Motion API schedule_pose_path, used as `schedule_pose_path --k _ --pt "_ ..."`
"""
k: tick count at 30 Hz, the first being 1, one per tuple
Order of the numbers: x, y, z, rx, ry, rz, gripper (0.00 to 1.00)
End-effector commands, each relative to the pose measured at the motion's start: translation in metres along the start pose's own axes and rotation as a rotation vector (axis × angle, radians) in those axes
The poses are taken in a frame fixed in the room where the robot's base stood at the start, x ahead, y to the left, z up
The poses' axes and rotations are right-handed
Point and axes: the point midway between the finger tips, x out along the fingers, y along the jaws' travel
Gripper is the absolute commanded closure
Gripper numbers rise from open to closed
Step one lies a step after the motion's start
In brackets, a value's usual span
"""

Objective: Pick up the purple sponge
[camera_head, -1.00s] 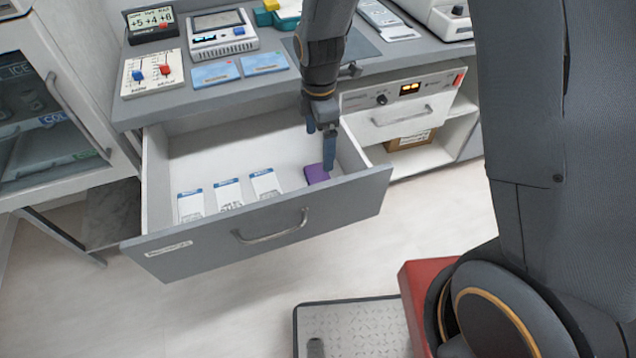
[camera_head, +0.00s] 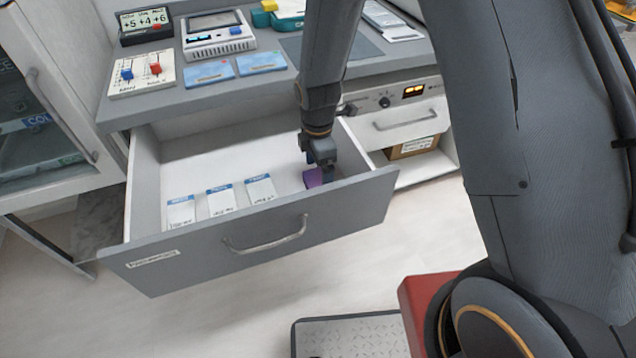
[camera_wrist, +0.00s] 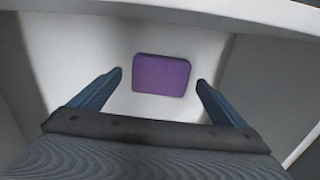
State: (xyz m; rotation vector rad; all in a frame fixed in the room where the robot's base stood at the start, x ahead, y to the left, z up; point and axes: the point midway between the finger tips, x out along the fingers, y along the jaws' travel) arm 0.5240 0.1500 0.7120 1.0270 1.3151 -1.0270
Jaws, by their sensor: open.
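The purple sponge (camera_wrist: 161,75) lies flat on the white floor of the open drawer, in its right front corner. In the head view the sponge (camera_head: 312,178) is partly hidden by my gripper (camera_head: 322,172). In the wrist view my gripper (camera_wrist: 160,85) is open, with one blue finger to the left of the sponge and one to the right. There are gaps between the sponge and both fingertips. The fingers point down into the drawer, and the gripper holds nothing.
The drawer front (camera_head: 250,232) stands close in front of the sponge, and a side wall is to its right. Several white packets (camera_head: 221,200) lie in the drawer to the left. The counter (camera_head: 205,92) above carries devices and cards.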

Motion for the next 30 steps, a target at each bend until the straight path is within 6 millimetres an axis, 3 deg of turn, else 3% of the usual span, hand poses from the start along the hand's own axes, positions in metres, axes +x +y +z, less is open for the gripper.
schedule_pose_path --k 6,15,23,30 --pt "0.022 -0.001 0.000 0.000 0.000 -0.002 0.04" --pt "0.025 -0.001 0.000 0.000 0.000 0.000 0.04" --pt "0.025 -0.001 0.000 0.000 0.000 0.000 0.47" --pt "0.025 -0.001 0.000 0.000 0.000 0.000 0.47"
